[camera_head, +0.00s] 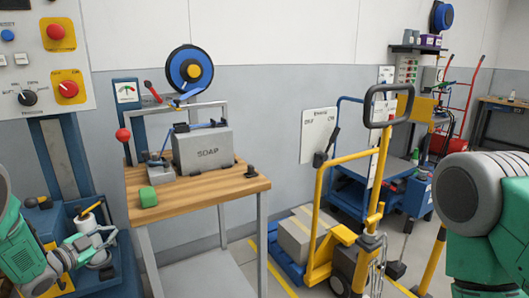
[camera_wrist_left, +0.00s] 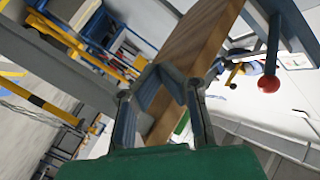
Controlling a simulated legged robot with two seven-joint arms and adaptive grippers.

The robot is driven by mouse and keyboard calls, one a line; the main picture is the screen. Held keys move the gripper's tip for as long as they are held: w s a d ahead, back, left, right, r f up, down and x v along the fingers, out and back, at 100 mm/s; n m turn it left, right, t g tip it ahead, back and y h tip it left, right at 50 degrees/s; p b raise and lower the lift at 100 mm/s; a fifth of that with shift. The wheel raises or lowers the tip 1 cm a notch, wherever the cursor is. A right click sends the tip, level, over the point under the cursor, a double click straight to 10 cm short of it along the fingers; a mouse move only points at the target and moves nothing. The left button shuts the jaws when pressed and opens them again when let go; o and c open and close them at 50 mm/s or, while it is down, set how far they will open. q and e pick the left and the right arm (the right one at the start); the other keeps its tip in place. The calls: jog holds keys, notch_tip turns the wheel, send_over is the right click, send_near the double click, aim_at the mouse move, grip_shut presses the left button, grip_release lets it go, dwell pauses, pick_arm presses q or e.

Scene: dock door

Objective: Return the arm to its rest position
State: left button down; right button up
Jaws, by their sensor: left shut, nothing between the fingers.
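My left arm comes in at the lower left of the head view. Its gripper (camera_head: 100,240) is beside the left side of the wooden workbench (camera_head: 220,188), lower than its top. In the left wrist view the gripper (camera_wrist_left: 165,78) is shut and empty, with the bench's wooden edge (camera_wrist_left: 205,38) beyond the fingers. I cannot tell the exact gap to the bench. On my right, only a grey and green part of my arm shows, and its gripper is out of view.
Behind my left gripper stands a blue post (camera_head: 62,160) under a control panel (camera_head: 45,60). A yellow pallet truck (camera_head: 345,160) stands right of the bench.

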pick_arm(q)
jog(key=s+d+f+n+g+y, duration=0.2)
jog(key=s+d+f+n+g, duration=0.15)
jog(key=s+d+f, duration=0.4)
jog(key=s+d+f+n+g+y, duration=0.25)
jog(key=s+d+f+n, duration=0.2)
jog(key=s+f, duration=0.55)
jog(key=s+d+n+g, duration=0.1)
jog(key=s+g, duration=0.3)
jog(key=s, duration=1.1)
jog(key=s+d+n+g+y, duration=0.1)
jog(key=s+d+g, duration=0.3)
jog(key=s, duration=1.1)
jog(key=shift+d+r+n+g, duration=0.15)
jog(key=shift+d+n+g, duration=0.3)
jog(key=shift+n, duration=0.35)
jog(key=shift+s+a, duration=0.1)
